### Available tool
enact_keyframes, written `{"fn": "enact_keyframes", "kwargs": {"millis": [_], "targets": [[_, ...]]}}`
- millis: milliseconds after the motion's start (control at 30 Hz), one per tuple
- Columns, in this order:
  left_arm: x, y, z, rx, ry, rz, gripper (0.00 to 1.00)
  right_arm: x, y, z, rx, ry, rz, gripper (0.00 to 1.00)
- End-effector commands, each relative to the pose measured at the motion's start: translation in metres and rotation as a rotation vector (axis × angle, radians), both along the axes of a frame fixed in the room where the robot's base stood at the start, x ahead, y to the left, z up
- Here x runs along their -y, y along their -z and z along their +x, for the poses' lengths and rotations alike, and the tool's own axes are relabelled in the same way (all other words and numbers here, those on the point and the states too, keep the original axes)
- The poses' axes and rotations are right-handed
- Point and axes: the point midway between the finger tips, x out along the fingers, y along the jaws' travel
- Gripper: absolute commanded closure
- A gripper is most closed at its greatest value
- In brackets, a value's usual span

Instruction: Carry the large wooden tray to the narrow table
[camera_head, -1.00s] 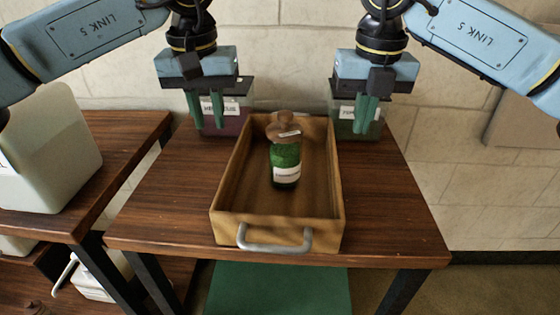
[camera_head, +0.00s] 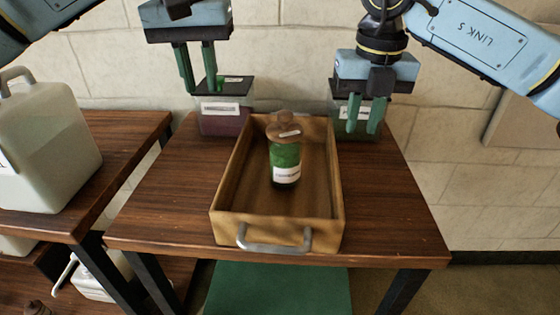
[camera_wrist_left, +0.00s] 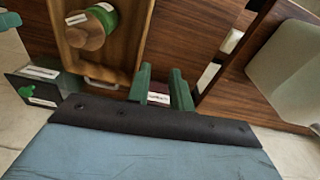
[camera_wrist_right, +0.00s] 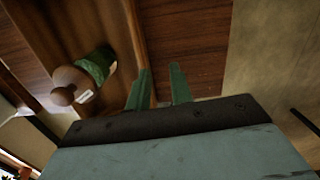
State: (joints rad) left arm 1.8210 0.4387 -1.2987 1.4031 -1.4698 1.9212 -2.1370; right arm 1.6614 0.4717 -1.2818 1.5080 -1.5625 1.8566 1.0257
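The large wooden tray (camera_head: 228,228) rests on a dark wooden table (camera_head: 395,225), with a silver handle at its near end. A green bottle (camera_head: 286,158) with a brown top stands inside it. My left gripper (camera_head: 199,92) is open and empty, raised above the table to the left of the tray's far end; the tray also shows in the left wrist view (camera_wrist_left: 142,30). My right gripper (camera_head: 365,132) is open and empty, lower, just right of the tray's far end. The tray's far end is partly hidden behind the bottle top.
A dark red container (camera_head: 222,125) and a green one (camera_head: 342,128) stand at the table's back edge, near my grippers. A second wooden table (camera_head: 60,225) on the left holds a pale jug (camera_head: 50,150). The table's right front is clear.

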Motion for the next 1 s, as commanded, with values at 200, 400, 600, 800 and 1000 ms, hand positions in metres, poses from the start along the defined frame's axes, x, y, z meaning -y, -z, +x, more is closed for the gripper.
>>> {"fn": "enact_keyframes", "kwargs": {"millis": [200,400,600,800,1000], "targets": [[0.000,-0.038,-0.003,0.001,0.000,-0.001,0.78,0.000,0.000,0.000,0.000,0.000,0.000,0.78],[0.000,-0.051,-0.005,-0.001,0.002,-0.001,0.78,0.000,-0.003,0.000,0.001,0.000,0.000,0.78],[0.000,-0.052,-0.005,-0.001,0.002,0.000,0.78,0.000,-0.032,-0.002,0.005,0.000,0.001,0.78],[0.000,-0.052,-0.005,-0.001,0.001,0.000,0.78,0.000,-0.076,-0.005,0.004,0.000,0.002,0.78],[0.000,-0.051,-0.005,-0.001,0.001,0.000,0.78,0.001,-0.109,-0.007,0.003,0.001,0.000,0.78]]}}
